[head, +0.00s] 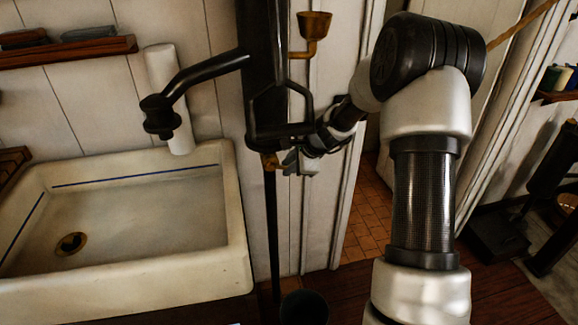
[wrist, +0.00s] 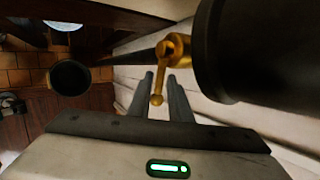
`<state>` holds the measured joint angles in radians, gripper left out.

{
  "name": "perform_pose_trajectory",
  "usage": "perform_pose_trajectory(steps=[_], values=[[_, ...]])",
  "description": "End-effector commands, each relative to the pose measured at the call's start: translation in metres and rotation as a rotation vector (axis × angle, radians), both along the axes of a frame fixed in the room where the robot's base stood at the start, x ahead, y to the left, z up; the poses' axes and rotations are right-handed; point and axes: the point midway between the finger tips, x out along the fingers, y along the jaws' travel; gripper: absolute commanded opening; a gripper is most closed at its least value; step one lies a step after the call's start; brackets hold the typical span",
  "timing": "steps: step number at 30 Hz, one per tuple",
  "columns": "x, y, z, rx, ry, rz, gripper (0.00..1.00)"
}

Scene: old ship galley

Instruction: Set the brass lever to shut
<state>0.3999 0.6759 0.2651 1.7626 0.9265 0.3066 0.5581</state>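The brass lever (wrist: 158,82) is in the wrist view, on a brass fitting (wrist: 177,50) beside a large dark cylinder. Its arm ends in a small ball. In the head view, a bit of brass (head: 270,161) shows low on the black pump body, largely hidden by dark parts. My gripper (wrist: 161,78) is open, with a finger on each side of the lever in the picture. I cannot tell whether either finger touches it. In the head view my gripper (head: 299,162) is small, beside the pump's lower end.
A white sink (head: 120,215) with a brass drain stands at left, under the pump's black spout. A brass cup (head: 313,25) sits above my gripper. A dark bucket (head: 304,308) is on the floor below. A doorway with a tiled floor (head: 368,215) lies behind my arm.

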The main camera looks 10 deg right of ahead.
Motion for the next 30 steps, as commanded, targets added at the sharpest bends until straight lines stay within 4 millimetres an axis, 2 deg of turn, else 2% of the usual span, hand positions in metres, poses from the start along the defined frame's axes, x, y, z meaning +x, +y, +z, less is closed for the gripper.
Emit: perform_pose_trajectory(steps=[15, 25, 26, 29, 30], values=[[-0.038, -0.02, 0.055, -0.002, -0.002, -0.002, 0.18], [-0.041, -0.021, 0.059, -0.001, -0.001, -0.001, 0.18], [-0.041, -0.021, 0.059, -0.001, -0.001, -0.001, 0.16], [-0.042, -0.019, 0.057, 0.0, 0.001, 0.009, 0.0], [-0.043, -0.015, 0.056, 0.0, 0.003, 0.024, 0.0]])
